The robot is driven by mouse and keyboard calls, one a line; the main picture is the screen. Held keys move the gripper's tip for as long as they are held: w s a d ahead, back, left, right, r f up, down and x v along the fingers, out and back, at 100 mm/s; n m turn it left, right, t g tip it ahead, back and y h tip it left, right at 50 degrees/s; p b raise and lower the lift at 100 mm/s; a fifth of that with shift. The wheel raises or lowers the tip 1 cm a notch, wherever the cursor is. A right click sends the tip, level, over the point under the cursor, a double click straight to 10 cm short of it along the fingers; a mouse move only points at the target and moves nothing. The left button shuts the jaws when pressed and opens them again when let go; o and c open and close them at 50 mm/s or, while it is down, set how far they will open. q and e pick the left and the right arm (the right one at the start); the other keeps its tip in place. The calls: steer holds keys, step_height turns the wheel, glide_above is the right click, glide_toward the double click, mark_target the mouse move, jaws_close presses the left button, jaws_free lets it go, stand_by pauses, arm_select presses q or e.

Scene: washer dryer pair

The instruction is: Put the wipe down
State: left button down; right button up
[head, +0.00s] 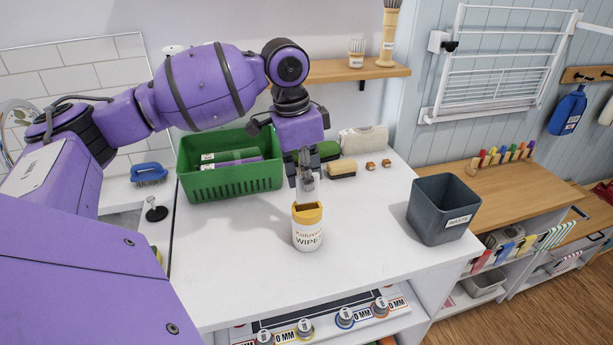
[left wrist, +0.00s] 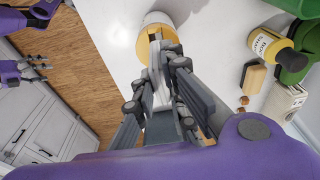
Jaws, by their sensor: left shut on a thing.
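The wipes canister (head: 307,235), white with a yellow top, stands upright on the white worktop. It also shows in the left wrist view (left wrist: 158,22), partly behind my fingers. My left gripper (head: 308,186) is just above the canister's top, pointing down. It is shut on a thin pale piece, which looks like the wipe (left wrist: 162,85); the fingers hide most of it. I cannot tell whether the wipe is clear of the canister's opening. My right gripper (left wrist: 42,73) shows small at the left of the left wrist view, empty, with its fingers apart.
A green basket (head: 230,180) stands behind left. A brush (head: 342,169), small blocks and a pale case (head: 364,140) lie behind. A grey waste bin (head: 441,210) stands at the right. The white worktop (head: 370,235) is clear between canister and bin.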

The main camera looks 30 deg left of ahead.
steer(key=shift+s+d, duration=0.1)
steer(key=shift+s, duration=0.2)
arm_select(q)
steer(key=shift+f, duration=0.25)
arm_select(e)
steer(key=shift+w+d+r, duration=0.1)
steer(key=shift+w+d, duration=0.05)
arm_select(q)
steer(key=shift+f, duration=0.35)
arm_select(e)
steer(key=shift+w+r, duration=0.2)
steer(key=shift+w, duration=0.15)
arm_select(q)
steer(key=c, duration=1.8)
jaws_free()
arm_select(e)
steer(key=shift+w+a, duration=0.15)
steer(key=shift+a, duration=0.1)
